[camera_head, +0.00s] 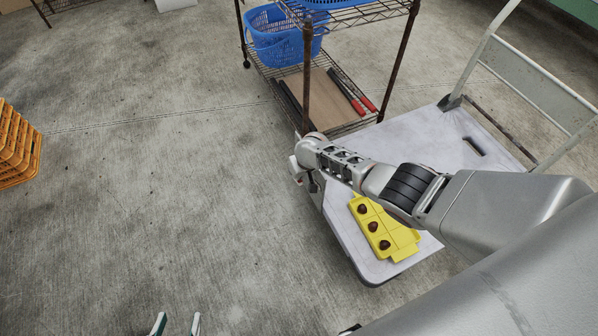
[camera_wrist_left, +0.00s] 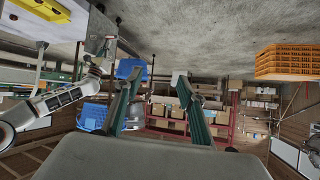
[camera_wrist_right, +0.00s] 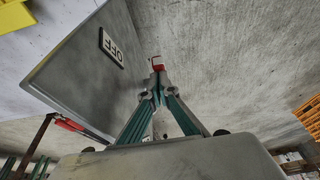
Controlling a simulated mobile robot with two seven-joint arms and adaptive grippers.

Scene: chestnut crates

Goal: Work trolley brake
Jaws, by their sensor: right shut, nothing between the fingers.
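The trolley (camera_head: 410,145) has a pale flat deck and a folding-style upright handle frame (camera_head: 540,85). In the right wrist view, a grey plate on it bears an OFF label (camera_wrist_right: 111,47). A small red-and-white piece (camera_wrist_right: 157,62), which looks like the brake lever's end, shows at the fingertips of my right gripper (camera_wrist_right: 156,80). That gripper is shut and empty, beside the plate; I cannot tell whether it touches the red piece. In the head view its arm crosses the deck to the left edge, hiding part of it. My left gripper (camera_head: 176,324) is open and empty over the floor.
A yellow tray (camera_head: 405,240) with several brown chestnuts lies on the deck under my right arm. A wire rack (camera_head: 350,126) with blue baskets (camera_head: 275,45) and red-handled tools stands behind. Orange crates (camera_head: 15,150) stand far left. The concrete floor between is clear.

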